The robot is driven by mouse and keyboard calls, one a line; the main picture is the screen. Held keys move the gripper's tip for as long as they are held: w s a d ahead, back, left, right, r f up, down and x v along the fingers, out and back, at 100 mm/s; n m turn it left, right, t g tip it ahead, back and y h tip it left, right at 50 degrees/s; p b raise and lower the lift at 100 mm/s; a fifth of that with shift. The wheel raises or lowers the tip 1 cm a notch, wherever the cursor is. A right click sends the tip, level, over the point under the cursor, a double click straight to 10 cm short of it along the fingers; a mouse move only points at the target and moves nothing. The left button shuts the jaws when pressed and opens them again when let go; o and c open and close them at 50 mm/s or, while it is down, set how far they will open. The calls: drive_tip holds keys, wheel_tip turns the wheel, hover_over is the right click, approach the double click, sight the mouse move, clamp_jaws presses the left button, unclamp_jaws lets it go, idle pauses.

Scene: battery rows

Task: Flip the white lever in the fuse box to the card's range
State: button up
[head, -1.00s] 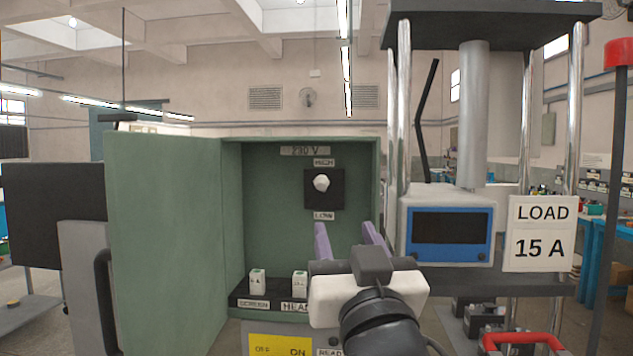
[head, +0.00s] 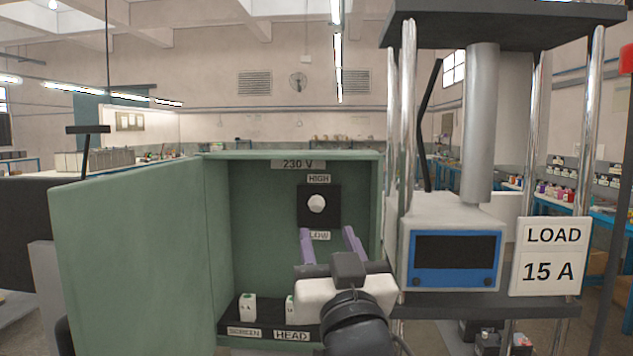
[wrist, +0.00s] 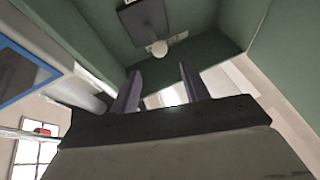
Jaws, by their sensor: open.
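The green fuse box (head: 293,162) stands open, its door (head: 130,265) swung out to the left. On its back wall is a black plate with the white lever (head: 317,203), a rounded knob seen end-on, between a HIGH label (head: 318,178) above and a LOW label (head: 319,235) below. I cannot tell which way it points. The card (head: 550,257) reads LOAD 15 A, right of the box. My gripper (head: 327,240) is open and empty, its purple fingers below and in front of the lever. In the wrist view the lever (wrist: 159,47) is ahead of the fingers, apart from them.
White fuses, one clear at the left (head: 248,306), stand on a ledge labelled SCREEN and HEAD at the box bottom. A press with chrome posts and a blue-framed display (head: 455,252) stands close on the right. The box's side walls bound the room around my gripper.

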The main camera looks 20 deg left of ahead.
sight(319, 200)
drive_tip(key=p+x, duration=0.4)
drive_tip(key=x, duration=0.6)
drive_tip(key=c, duration=1)
drive_tip(key=r+p, duration=0.1)
drive_tip(key=p, duration=0.2)
drive_tip(key=shift+w+a+g, duration=0.1)
drive_tip(key=shift+w+g, duration=0.05)
drive_tip(key=shift+g, duration=0.15)
drive_tip(key=shift+w+m+g+h+p, duration=0.1)
drive_tip(key=shift+m+g+h+p, duration=0.3)
drive_tip(key=shift+h+p, duration=0.45)
drive_tip(key=o, duration=1)
